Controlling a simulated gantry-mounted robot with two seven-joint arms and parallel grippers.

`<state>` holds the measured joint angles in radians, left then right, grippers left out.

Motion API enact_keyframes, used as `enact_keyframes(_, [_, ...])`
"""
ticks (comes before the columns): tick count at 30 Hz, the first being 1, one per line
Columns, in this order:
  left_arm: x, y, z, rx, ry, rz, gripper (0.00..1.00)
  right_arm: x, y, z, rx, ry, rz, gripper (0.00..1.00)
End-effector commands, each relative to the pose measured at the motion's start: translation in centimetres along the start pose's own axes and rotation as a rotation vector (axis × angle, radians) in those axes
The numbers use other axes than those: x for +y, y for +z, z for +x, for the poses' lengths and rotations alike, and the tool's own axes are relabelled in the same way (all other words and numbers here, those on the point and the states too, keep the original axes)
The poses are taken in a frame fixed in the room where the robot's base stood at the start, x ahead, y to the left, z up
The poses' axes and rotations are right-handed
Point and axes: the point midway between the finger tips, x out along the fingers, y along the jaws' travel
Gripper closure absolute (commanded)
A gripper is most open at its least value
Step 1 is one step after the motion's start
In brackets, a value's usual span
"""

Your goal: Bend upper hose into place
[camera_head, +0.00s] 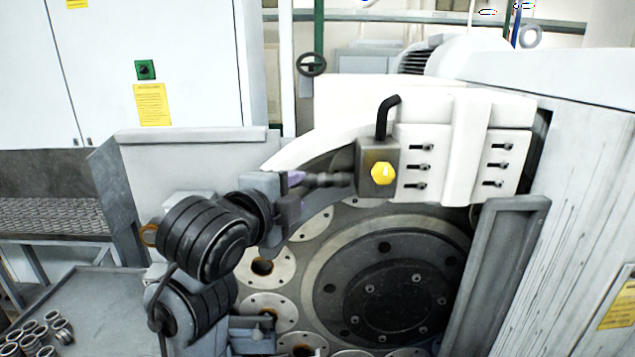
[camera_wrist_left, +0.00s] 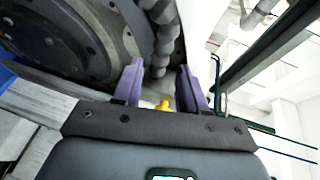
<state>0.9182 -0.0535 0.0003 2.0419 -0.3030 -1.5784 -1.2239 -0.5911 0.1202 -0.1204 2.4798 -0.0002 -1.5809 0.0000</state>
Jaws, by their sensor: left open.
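The upper hose (camera_head: 331,180) is a short grey segmented hose. In the head view it sticks out leftward, nearly level, from a grey block (camera_head: 368,156) with a yellow knob (camera_head: 383,174). My left gripper (camera_head: 296,191), with purple fingers, is at the hose's free left end. In the left wrist view the open fingers (camera_wrist_left: 161,70) stand to either side of the hose's end, and the segmented hose (camera_wrist_left: 163,38) runs up from between them. I cannot tell whether a finger touches it. My right gripper is not in view.
A large round grinder plate (camera_head: 400,250) with pale discs lies below the hose. A black bent pipe (camera_head: 383,117) rises from the block. White clamped panels (camera_head: 465,145) stand to the right. Several metal rings (camera_head: 40,335) lie on a grey tray (camera_head: 95,292) at lower left.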

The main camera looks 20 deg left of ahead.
Motion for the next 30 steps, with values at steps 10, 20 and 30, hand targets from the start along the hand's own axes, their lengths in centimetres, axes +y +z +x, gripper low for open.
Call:
enact_keyframes(10, [-0.6, 0.0, 4.0, -0.002, -0.004, 0.003, 0.58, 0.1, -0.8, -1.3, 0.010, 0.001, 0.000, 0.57])
enact_keyframes(20, [-0.6, -0.1, 8.8, 0.000, -0.005, 0.001, 0.58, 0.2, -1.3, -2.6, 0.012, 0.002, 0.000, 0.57])
enact_keyframes(30, [-0.4, 0.0, 10.4, -0.001, -0.007, 0.001, 0.58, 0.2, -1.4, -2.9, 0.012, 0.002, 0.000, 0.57])
